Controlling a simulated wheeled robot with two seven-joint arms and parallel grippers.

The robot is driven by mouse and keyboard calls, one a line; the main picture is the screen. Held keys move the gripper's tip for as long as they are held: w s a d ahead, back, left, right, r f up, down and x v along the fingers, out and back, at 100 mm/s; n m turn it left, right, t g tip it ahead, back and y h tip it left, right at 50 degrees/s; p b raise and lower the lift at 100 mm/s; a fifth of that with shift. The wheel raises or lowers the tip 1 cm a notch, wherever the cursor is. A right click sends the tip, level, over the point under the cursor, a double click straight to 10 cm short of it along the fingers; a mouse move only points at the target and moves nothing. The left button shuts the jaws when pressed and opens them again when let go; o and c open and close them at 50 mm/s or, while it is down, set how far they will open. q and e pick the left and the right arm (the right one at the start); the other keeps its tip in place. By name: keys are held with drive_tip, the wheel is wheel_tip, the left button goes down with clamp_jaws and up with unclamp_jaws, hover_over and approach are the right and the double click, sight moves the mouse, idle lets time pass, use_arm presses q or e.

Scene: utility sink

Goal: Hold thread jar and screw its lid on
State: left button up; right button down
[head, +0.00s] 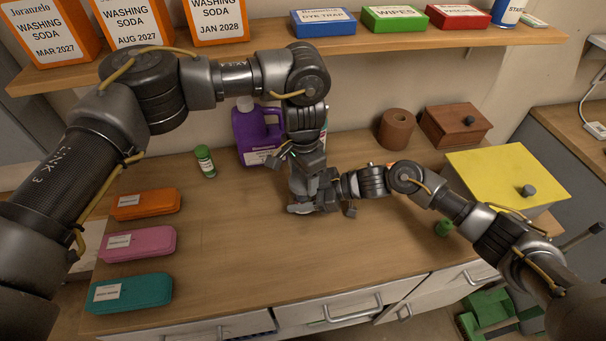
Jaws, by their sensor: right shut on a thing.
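My left arm reaches over from the left, and its gripper (302,190) points down at the middle of the worktop. My right gripper (328,193) comes in level from the right and meets the left one there. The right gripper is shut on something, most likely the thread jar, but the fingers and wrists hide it. A small pale grey piece (299,209) shows low between the grippers; I cannot tell whether it is part of the jar or of a gripper. I cannot make out the lid or the left fingers' opening.
A purple jug (251,133) stands behind my left wrist, with a green-capped bottle (205,161) left of it. Orange (146,203), pink (138,243) and teal (130,291) cases lie left. A yellow-topped box (500,172) and small green object (444,228) are right. The front middle is clear.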

use_arm(q)
drive_tip(key=shift+c, duration=0.5)
drive_tip(key=m, duration=0.2)
drive_tip(key=shift+m, duration=0.3)
drive_tip(key=m, duration=0.4)
drive_tip(key=shift+m, duration=0.4)
drive_tip(key=m, duration=0.4)
drive_tip(key=shift+m, duration=0.4)
drive_tip(key=m, duration=0.4)
drive_tip(key=o, duration=1.1)
